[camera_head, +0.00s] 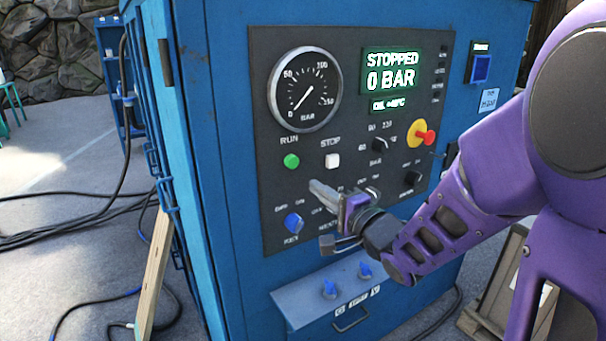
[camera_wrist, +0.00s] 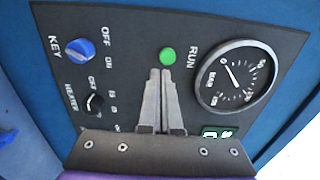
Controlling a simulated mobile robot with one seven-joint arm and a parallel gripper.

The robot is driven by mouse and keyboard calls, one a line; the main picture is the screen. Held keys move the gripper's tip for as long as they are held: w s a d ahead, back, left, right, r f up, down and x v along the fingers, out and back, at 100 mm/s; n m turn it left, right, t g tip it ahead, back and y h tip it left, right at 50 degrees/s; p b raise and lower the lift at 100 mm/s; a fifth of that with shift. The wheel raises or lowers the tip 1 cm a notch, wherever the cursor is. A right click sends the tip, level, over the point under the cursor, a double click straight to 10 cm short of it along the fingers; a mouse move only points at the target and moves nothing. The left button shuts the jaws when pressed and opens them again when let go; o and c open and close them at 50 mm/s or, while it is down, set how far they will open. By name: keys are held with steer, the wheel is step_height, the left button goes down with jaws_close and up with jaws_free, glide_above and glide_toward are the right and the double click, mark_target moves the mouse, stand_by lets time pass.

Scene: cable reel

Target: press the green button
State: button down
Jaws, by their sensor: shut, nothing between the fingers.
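The round green button (camera_head: 291,161) sits under the RUN label on the black panel (camera_head: 265,100), left of the white STOP button (camera_head: 332,161). The green button also shows in the wrist view (camera_wrist: 167,56), just beyond my fingertips. My gripper (camera_head: 314,184) is shut and empty, in front of the panel, below and right of the green button in the head view. In the wrist view its closed fingertips (camera_wrist: 160,72) point at the button's lower edge. I cannot tell whether they touch it, though in the head view they look apart.
The display (camera_head: 391,72) reads STOPPED, 0 BAR. A gauge (camera_head: 304,89) is above the buttons. A blue key switch (camera_head: 293,223) is below, and a red knob on yellow (camera_head: 424,136) is right. A shelf with blue valves (camera_head: 329,289) juts out below the panel.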

mark_target(292, 169)
steer(key=x, duration=0.8)
steer(key=shift+a, duration=0.1)
